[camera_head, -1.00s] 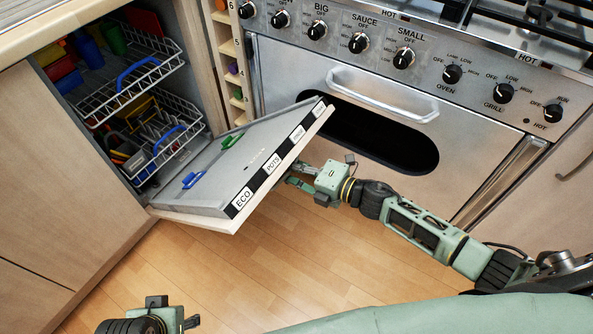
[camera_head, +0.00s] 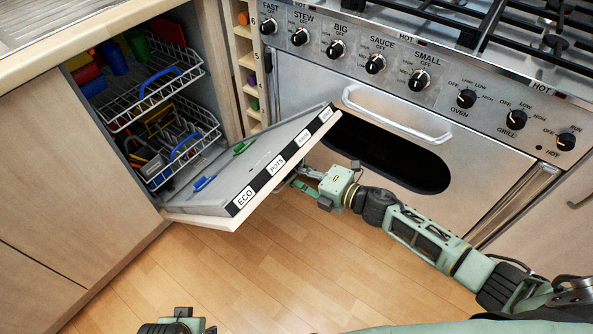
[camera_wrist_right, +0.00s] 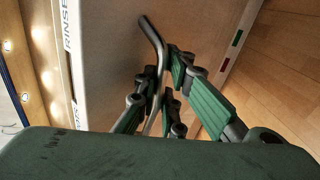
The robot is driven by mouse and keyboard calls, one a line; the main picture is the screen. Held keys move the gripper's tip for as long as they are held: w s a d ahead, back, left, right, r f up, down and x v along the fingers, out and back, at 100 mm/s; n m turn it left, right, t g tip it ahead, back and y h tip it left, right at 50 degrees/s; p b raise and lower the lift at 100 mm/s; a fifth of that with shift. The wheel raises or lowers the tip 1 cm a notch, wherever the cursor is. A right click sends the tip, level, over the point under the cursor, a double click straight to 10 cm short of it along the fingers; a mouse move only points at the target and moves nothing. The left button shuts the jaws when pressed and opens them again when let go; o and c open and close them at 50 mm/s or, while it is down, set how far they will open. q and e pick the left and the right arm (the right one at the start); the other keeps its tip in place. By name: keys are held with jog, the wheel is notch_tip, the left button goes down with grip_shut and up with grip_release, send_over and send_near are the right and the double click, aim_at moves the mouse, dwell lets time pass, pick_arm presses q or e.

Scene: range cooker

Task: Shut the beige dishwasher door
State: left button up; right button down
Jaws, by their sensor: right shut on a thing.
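The beige dishwasher door (camera_head: 255,168) is partly open, tilted outward from the cabinet, with its grey inner face up and a black label strip on its top edge. My right gripper (camera_head: 308,180) is at the door's outer side in the head view. In the right wrist view its green fingers (camera_wrist_right: 163,90) are shut around the bar handle (camera_wrist_right: 152,38) on the door's outer panel (camera_wrist_right: 112,60). My left gripper (camera_head: 183,318) is only partly in view at the bottom edge, away from the door; its fingers are not clear.
Inside the dishwasher, the upper rack (camera_head: 150,90) and lower rack (camera_head: 180,140) hold coloured dishes and sit within the cabinet. The range cooker (camera_head: 420,130) stands right of the door, beside a narrow shelf column (camera_head: 247,70). The wooden floor (camera_head: 210,275) is clear.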

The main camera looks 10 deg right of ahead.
jog(key=shift+w+d+r, duration=0.1)
jog(key=shift+w+r, duration=0.1)
jog(key=shift+r, duration=0.1)
jog(key=c, duration=2.1)
grip_release()
jog(key=shift+s, duration=0.1)
jog(key=shift+s+f, duration=0.1)
jog(key=shift+f, duration=0.05)
jog(key=shift+s, duration=0.1)
jog(key=v, duration=1.1)
jog(key=shift+s+d, duration=0.25)
jog(key=shift+d, duration=0.05)
